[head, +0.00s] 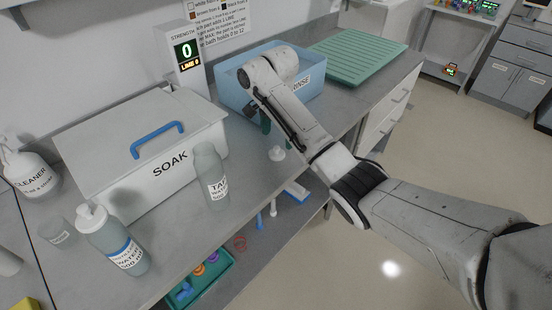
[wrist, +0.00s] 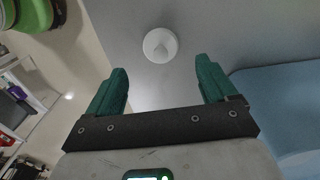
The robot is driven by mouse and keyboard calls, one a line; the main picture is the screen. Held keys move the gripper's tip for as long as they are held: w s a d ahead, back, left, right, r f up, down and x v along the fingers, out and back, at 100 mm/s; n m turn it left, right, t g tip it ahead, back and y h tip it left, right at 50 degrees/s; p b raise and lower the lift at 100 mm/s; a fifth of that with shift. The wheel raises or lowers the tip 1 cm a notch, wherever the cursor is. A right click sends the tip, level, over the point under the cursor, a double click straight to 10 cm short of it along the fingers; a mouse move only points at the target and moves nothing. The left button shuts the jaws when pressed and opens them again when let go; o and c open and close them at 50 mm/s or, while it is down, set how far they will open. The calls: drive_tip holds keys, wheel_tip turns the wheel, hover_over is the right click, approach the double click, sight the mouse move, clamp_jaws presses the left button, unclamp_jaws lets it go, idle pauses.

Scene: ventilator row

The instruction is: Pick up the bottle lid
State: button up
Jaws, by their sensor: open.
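The bottle lid (head: 277,153) is a small white round piece with a raised middle, lying on the grey counter near its front edge. In the wrist view the lid (wrist: 160,45) is just beyond the fingertips and roughly centred between them. My gripper (wrist: 161,76) has two green fingers set wide apart with nothing between them. In the head view my gripper (head: 264,122) hangs above the counter beside the lid, partly hidden by my arm. A clear bottle (head: 211,178) labelled as tap water stands to the left and appears to have no lid.
The blue rinse bin (head: 232,92) is close behind my gripper and also fills the right of the wrist view (wrist: 285,105). The white SOAK box (head: 180,178) stands left. A capped water bottle (head: 113,240) is near the front. A green ridged tray (head: 358,55) lies beyond the bin.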

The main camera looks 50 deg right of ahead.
sight(277, 147)
drive_tip(key=shift+w+a+f+p, duration=0.1)
drive_tip(key=shift+f+p, duration=0.4)
drive_tip(key=shift+f, duration=2.25)
drive_tip(key=c, duration=1.1)
drive_tip(key=shift+r, duration=0.1)
